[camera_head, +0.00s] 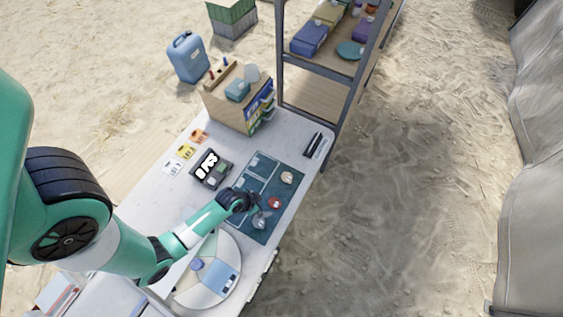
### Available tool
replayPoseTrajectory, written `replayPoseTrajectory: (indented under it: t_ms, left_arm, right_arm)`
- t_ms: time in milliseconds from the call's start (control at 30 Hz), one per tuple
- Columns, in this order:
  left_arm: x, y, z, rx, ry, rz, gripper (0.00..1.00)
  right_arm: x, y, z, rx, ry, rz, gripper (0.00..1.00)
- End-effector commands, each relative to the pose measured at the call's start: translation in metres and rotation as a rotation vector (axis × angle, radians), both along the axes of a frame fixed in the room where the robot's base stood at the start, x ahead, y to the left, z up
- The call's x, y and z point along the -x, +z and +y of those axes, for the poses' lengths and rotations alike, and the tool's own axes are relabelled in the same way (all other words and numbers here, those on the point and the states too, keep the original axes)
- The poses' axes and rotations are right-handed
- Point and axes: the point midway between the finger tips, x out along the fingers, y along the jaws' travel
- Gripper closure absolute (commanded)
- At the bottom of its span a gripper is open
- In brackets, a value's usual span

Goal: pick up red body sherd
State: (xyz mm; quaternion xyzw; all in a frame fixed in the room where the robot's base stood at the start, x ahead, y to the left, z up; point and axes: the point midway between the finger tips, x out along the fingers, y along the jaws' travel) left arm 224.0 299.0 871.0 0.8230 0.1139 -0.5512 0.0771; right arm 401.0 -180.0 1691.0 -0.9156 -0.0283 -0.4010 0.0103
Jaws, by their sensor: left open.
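A small red sherd (275,203) lies on the dark teal mat (262,168) on the white table. My left gripper (257,210) is open, just to the left of the red sherd and low over the mat. I see nothing between its fingers, though they are small and dark here. A grey piece (259,222) lies close below the gripper. A beige piece (287,177) lies farther up the mat. My right gripper is not in view.
A round divided tray (233,293) with a blue piece (197,264) stands at the table's near end. A black device (211,170) and colored cards (186,152) lie left of the mat. A wooden box (228,109) and a shelf (318,62) stand beyond.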

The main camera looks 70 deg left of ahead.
Motion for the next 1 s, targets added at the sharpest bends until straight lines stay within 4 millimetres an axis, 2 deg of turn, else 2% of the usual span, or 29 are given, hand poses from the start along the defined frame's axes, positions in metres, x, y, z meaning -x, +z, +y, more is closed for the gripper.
replayPoseTrajectory:
  t_ms: [33, 67, 267, 600, 800, 1000]
  left_arm:
    - [0.003, 0.011, 0.001, 0.002, 0.01, 0.003, 0.0]
    - [0.003, 0.012, 0.002, 0.001, 0.014, 0.003, 0.0]
    - [0.001, 0.005, 0.004, 0.0, 0.017, 0.0, 0.0]
    - [-0.02, -0.05, 0.01, 0.0, 0.015, -0.001, 0.0]
    - [-0.023, -0.051, 0.011, -0.001, 0.017, -0.002, 0.0]
    - [-0.038, -0.082, 0.014, 0.0, 0.015, 0.0, 0.0]
  right_arm:
    - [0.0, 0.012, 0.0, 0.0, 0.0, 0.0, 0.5]
    - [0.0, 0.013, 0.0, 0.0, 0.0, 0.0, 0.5]
    - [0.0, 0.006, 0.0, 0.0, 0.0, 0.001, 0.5]
    - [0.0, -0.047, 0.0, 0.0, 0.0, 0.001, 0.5]
    - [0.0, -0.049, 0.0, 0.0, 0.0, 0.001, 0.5]
    - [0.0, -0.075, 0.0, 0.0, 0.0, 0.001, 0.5]
